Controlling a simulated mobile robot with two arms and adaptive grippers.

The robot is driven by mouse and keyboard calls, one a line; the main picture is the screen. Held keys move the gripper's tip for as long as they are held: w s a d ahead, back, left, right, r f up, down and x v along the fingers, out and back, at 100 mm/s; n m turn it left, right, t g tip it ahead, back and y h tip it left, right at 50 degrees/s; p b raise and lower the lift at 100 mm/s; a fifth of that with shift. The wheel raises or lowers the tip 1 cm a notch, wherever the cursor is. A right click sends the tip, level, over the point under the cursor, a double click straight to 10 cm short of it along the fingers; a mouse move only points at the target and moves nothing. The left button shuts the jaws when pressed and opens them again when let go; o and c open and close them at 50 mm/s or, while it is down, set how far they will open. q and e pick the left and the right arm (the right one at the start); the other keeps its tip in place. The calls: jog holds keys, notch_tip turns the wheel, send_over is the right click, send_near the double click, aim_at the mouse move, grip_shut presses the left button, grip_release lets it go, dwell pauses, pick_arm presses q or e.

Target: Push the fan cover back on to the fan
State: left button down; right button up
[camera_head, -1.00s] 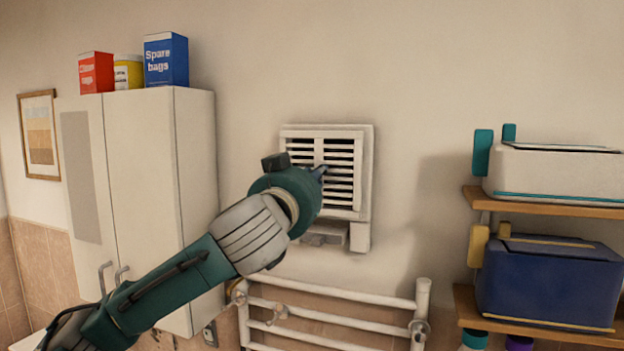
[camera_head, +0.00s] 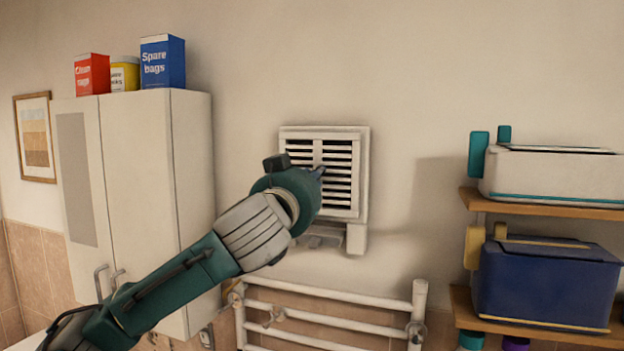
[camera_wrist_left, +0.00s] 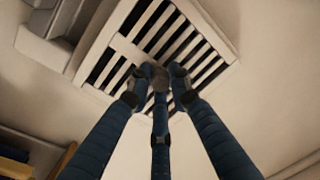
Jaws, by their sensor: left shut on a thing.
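The white slatted fan cover (camera_head: 338,205) is at the square white fan (camera_head: 364,170) on the wall, in the middle of the head view. In the left wrist view the cover (camera_wrist_left: 122,47) fills the upper middle. My left gripper (camera_head: 319,172) is in front of the cover's left half. In the left wrist view its three fingers (camera_wrist_left: 160,84) are closed together at the cover's middle bar and slats, shut on it. The hand hides part of the cover's left side. I cannot tell how far the cover stands off the fan. My right gripper is not in view.
A white towel rail (camera_head: 340,307) is below the fan. A tall white cabinet (camera_head: 140,180) with boxes on top stands at left. Wooden shelves (camera_head: 540,202) with a white bin (camera_head: 550,175) and a blue bin (camera_head: 545,280) are at right. The wall around the fan is clear.

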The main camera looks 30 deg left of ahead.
pick_arm(q)
jog(key=shift+w, duration=0.1)
dwell(0.4)
jog(key=shift+a+r, duration=0.2)
jog(key=shift+r, duration=0.15)
dwell(0.8)
jog(key=c, duration=1.5)
grip_release()
jog(key=shift+f, duration=0.1)
jog(key=shift+w+f, duration=0.15)
jog(key=shift+d, duration=0.1)
